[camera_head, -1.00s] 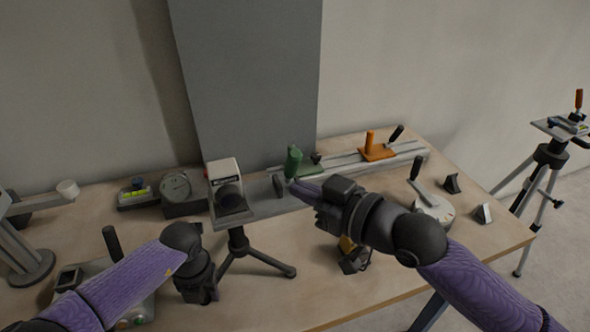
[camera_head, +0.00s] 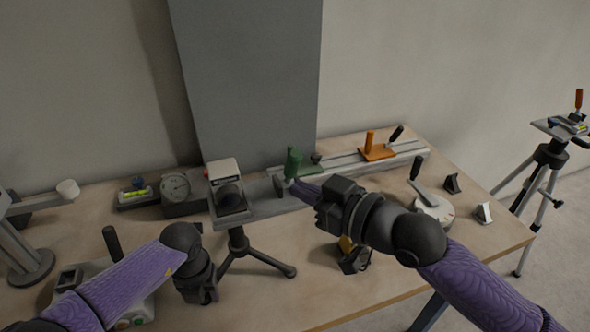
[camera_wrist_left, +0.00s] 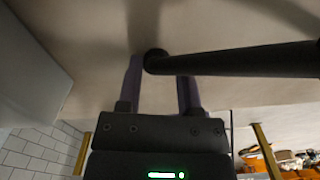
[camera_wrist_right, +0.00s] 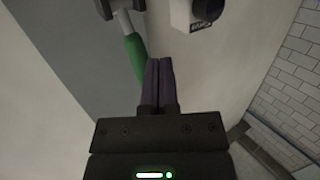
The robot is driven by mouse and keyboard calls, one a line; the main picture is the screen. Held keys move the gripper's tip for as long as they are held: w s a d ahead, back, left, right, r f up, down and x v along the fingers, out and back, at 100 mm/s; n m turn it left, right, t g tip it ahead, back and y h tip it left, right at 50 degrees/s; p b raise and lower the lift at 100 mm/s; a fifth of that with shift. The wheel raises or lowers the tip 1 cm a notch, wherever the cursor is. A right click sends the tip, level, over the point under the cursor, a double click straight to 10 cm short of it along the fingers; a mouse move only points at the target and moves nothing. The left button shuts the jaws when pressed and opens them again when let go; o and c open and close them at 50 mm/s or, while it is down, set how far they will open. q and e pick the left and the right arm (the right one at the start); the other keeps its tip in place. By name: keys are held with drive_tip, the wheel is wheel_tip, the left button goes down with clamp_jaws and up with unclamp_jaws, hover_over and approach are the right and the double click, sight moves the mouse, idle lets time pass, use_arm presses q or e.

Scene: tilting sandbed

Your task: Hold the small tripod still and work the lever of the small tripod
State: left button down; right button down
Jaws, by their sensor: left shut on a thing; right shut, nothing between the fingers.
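The small dark tripod (camera_head: 238,243) stands on the workbench, with one leg reaching to the right. My left gripper is beside it, its fingers hidden in the head view. In the left wrist view, my left gripper (camera_wrist_left: 161,82) is shut on a dark rod, which looks like a tripod leg (camera_wrist_left: 240,60). My right gripper (camera_wrist_right: 158,66) is shut and empty right beside the green grip. I cannot tell whether they touch.
A white box with a black lens (camera_head: 226,172) is above the tripod. A grey rail (camera_head: 345,166) with an orange clamp (camera_head: 376,151) runs right.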

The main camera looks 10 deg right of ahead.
drive_tip(key=shift+w+r, duration=0.1)
drive_tip(key=shift+w, duration=0.05)
idle(0.4)
drive_tip(key=shift+w+r, duration=0.1)
drive_tip(key=shift+w, duration=0.15)
drive_tip(key=shift+w+a+r, duration=0.1)
drive_tip(key=shift+w+r, duration=0.4)
drive_tip(key=shift+w, duration=0.55)
drive_tip(key=shift+w+a+r, duration=0.15)
drive_tip(key=shift+w+r, duration=0.35)
drive_tip(key=shift+w, duration=0.55)
drive_tip(key=shift+w+a+r, duration=0.1)
drive_tip(key=shift+w+r, duration=0.4)
drive_tip(key=shift+w, duration=0.55)
idle(3.0)
drive_tip(key=shift+s+f, duration=0.1)
idle(0.4)
